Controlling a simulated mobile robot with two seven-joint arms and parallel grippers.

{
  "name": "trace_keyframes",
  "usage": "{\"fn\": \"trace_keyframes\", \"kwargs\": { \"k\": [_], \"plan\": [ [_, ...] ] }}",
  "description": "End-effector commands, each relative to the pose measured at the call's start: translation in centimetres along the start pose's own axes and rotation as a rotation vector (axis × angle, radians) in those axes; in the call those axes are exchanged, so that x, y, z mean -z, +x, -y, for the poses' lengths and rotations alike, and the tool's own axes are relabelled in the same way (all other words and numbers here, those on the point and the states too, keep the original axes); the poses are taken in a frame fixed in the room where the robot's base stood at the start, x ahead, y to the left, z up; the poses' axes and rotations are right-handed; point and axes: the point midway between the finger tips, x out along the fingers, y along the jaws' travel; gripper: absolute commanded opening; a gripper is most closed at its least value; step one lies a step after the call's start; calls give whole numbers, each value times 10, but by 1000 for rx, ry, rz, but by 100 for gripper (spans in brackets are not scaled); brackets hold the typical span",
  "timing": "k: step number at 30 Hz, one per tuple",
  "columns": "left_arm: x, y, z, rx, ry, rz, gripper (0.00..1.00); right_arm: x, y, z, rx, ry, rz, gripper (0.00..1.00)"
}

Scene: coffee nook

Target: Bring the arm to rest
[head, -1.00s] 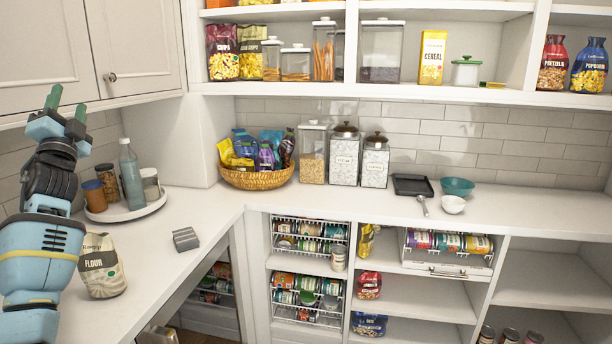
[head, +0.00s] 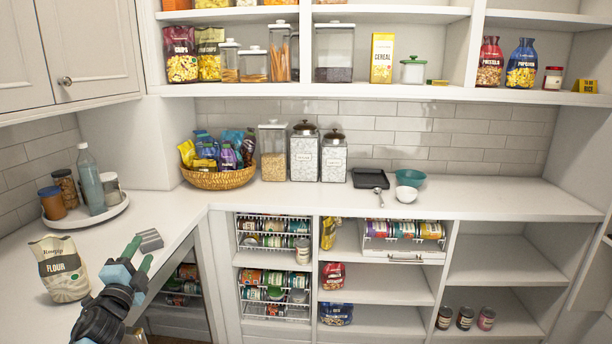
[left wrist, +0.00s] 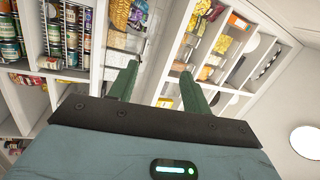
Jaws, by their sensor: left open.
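My left gripper (head: 139,258) is in the lower left of the head view, just in front of the counter's inner edge. Its two green fingers are apart and nothing is between them. In the left wrist view the open fingers (left wrist: 158,84) point toward the shelves, with empty space between them. My right gripper is not in view.
A flour bag (head: 60,272) stands on the left counter beside my arm. A round tray (head: 84,220) with bottles and jars is behind it. A snack basket (head: 219,179) sits in the corner. The right counter (head: 480,195) is mostly clear.

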Motion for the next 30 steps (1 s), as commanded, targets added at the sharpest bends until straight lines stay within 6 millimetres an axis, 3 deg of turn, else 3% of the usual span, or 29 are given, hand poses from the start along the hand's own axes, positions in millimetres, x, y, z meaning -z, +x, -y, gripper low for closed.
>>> {"fn": "trace_keyframes", "kwargs": {
  "k": [1,6,8,15,26,30],
  "plan": [
    [10,-12,-23,-38,-3,-15,49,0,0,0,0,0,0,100],
    [36,-48,-84,-141,-13,-56,49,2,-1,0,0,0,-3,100],
    [27,-44,-79,-144,-128,-9,49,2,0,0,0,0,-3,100],
    [8,-48,-98,-216,-547,147,49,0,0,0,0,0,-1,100],
    [2,-60,-132,-332,-1049,335,49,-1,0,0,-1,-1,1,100],
    [16,-95,-164,-392,-1075,352,49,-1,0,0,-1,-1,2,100]
  ]
}}
